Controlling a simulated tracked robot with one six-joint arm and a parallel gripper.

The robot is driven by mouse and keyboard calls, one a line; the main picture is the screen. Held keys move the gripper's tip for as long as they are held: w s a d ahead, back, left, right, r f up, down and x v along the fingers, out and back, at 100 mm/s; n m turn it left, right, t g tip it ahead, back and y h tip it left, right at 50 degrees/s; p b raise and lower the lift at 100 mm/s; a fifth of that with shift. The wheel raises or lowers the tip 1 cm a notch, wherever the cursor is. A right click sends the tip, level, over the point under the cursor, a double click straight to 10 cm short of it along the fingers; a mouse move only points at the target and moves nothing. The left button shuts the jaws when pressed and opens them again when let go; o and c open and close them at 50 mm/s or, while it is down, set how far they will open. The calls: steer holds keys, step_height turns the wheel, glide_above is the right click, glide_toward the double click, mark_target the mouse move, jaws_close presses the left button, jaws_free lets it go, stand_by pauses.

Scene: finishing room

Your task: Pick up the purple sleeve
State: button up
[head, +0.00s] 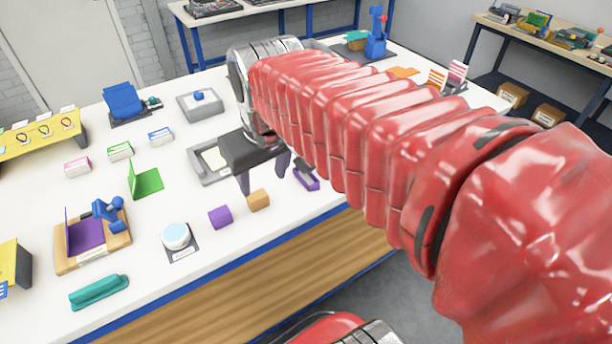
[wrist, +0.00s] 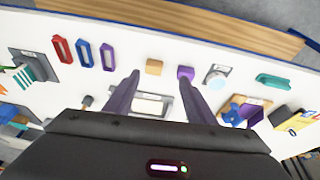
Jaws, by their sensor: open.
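A hollow purple sleeve (head: 314,185) lies near the table's front edge, partly hidden by my arm in the head view. In the wrist view the purple sleeve (wrist: 103,60) is the rightmost of a row with a blue one (wrist: 79,55) and a red one (wrist: 57,51). A separate purple block (head: 219,217) sits left of an orange-tan block (head: 259,200); the purple block also shows in the wrist view (wrist: 185,72). My gripper (head: 263,178) is open and empty above the table. In the wrist view its fingertips (wrist: 160,78) point toward the tan block and are apart from the sleeve.
A grey tray (head: 201,172) lies under and behind my gripper. A round white-blue tub (head: 176,236), a teal handle-like piece (head: 99,291) and a wooden stand with a purple panel (head: 92,247) are to the left. The front table edge is close to the sleeves.

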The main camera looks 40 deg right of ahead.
steer(key=w+d+f+g, duration=0.1)
steer(key=w+d+g, duration=0.1)
steer(key=w+d, duration=0.3)
steer(key=w+d+f+g, duration=0.1)
steer(key=w+d, duration=0.4)
steer(key=d, duration=0.7)
steer(key=shift+w+d+f+g+y, duration=0.2)
steer(key=shift+d+f+g+y, duration=0.15)
steer(key=shift+f, duration=0.35)
steer(key=shift+a, duration=0.1)
glide_above(307, 181)
steer(key=shift+w+f, duration=0.1)
steer(key=shift+f, duration=4.25)
steer(key=shift+f, duration=2.6)
